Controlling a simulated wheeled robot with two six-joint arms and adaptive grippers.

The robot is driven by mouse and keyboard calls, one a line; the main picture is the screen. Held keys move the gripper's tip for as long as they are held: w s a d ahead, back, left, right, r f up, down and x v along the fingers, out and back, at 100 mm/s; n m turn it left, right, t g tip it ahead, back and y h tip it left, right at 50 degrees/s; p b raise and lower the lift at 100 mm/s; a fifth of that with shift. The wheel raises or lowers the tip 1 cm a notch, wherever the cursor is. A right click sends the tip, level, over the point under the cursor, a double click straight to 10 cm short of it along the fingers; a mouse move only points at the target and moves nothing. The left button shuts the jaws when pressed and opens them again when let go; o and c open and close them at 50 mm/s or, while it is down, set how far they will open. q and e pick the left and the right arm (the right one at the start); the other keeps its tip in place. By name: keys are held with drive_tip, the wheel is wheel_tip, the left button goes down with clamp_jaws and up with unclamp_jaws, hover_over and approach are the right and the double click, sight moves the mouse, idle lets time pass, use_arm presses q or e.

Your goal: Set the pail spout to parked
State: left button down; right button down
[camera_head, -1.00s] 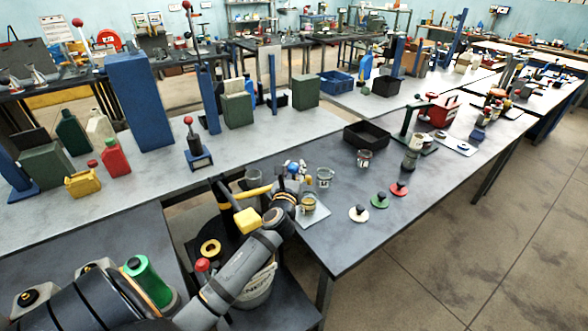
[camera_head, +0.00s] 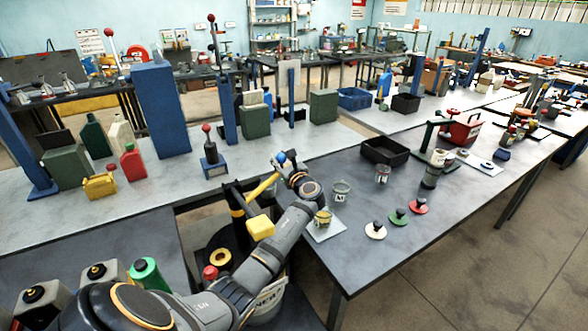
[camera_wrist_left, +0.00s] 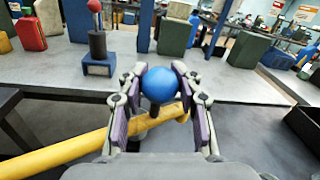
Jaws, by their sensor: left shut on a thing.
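A yellow spout arm (camera_head: 262,187) with a blue ball knob (camera_head: 281,158) at its far end reaches up and right from a dark post. In the left wrist view the blue ball (camera_wrist_left: 158,86) sits between the two fingers of my left gripper (camera_wrist_left: 157,92), which is shut on it. The yellow arm (camera_wrist_left: 75,152) runs from under the ball toward the lower left. A white pail (camera_head: 268,303) with dark lettering stands low, partly hidden by my left arm. My right gripper is not in view.
A small yellow-banded cup (camera_head: 323,217) stands on a white plate at the dark table's edge, beside a clear beaker (camera_head: 341,190). Several coloured discs with knobs lie to the right. A blue-based lever (camera_head: 212,167) stands on the grey bench beyond.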

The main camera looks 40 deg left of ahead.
use_arm(q)
drive_tip(key=s+a+n+g+y+b, duration=0.1)
drive_tip(key=a+n+g+b, duration=0.1)
drive_tip(key=a+g, duration=0.3)
drive_tip(key=shift+s+a+f+n+y, duration=0.15)
drive_tip(key=shift+s+a+n+y, duration=0.25)
drive_tip(key=shift+a+n, duration=0.25)
drive_tip(key=shift+d, duration=0.1)
drive_tip(key=c, duration=1.2)
unclamp_jaws()
drive_tip(key=shift+o, duration=1.4)
drive_tip(key=s+d, duration=0.2)
drive_tip(key=d, duration=0.9)
drive_tip(key=shift+d, duration=0.35)
